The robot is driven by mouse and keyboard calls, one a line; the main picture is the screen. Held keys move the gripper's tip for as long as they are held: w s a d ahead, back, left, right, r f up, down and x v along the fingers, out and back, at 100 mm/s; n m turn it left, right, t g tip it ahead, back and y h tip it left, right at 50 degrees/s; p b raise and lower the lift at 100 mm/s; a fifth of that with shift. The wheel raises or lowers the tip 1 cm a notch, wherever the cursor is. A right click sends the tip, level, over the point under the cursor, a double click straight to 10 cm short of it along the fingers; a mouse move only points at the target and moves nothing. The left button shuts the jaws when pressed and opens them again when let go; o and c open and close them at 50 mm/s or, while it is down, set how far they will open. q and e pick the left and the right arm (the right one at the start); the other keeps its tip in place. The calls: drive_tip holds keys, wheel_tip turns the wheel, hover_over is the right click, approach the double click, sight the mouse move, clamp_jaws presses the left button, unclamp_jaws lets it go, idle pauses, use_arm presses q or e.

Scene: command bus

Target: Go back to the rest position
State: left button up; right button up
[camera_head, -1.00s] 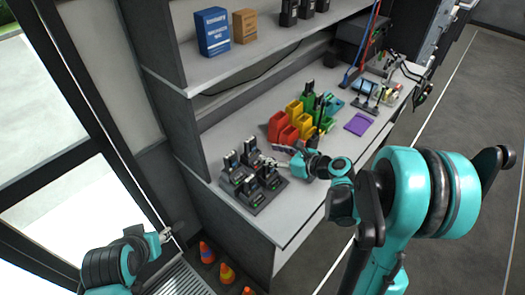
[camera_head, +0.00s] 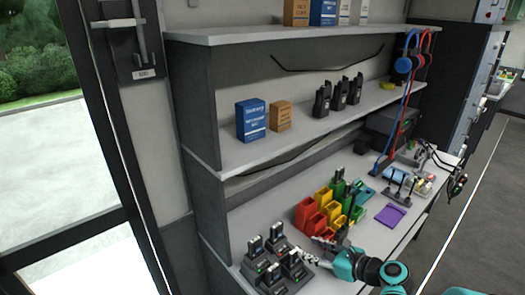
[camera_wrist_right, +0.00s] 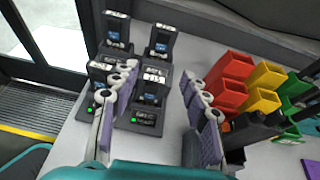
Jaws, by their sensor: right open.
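My right gripper (camera_head: 318,256) is at the front right of the black charging dock (camera_head: 272,284) on the counter. In the right wrist view my right gripper (camera_wrist_right: 158,105) is open, its two purple-padded fingers spread apart with nothing held between them. The dock (camera_wrist_right: 143,122) shows beyond and between the fingers, with several black handsets standing in its slots and green lights lit. I cannot tell whether a finger touches the dock. My left gripper is out of view.
Red bins (camera_head: 309,217), yellow bins and green bins stand on the counter right of the dock. A purple pad (camera_head: 391,216) lies farther right. Radios (camera_head: 340,94), a blue box (camera_head: 251,120) and an orange box (camera_head: 281,116) stand on the shelf above.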

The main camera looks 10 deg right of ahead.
drive_tip(key=s+a+n+g+h, duration=0.2)
drive_tip(key=s+n+h, duration=0.2)
drive_tip(key=s+n, duration=0.4)
drive_tip(key=s+a+n+g+h, duration=0.1)
drive_tip(key=s+n+h, duration=0.3)
drive_tip(key=s+n, duration=0.5)
drive_tip(key=a+n, duration=0.1)
drive_tip(key=n, duration=1)
drive_tip(key=shift+r+n+g, duration=0.25)
drive_tip(key=shift+n+g, duration=0.05)
drive_tip(key=shift+g, duration=0.1)
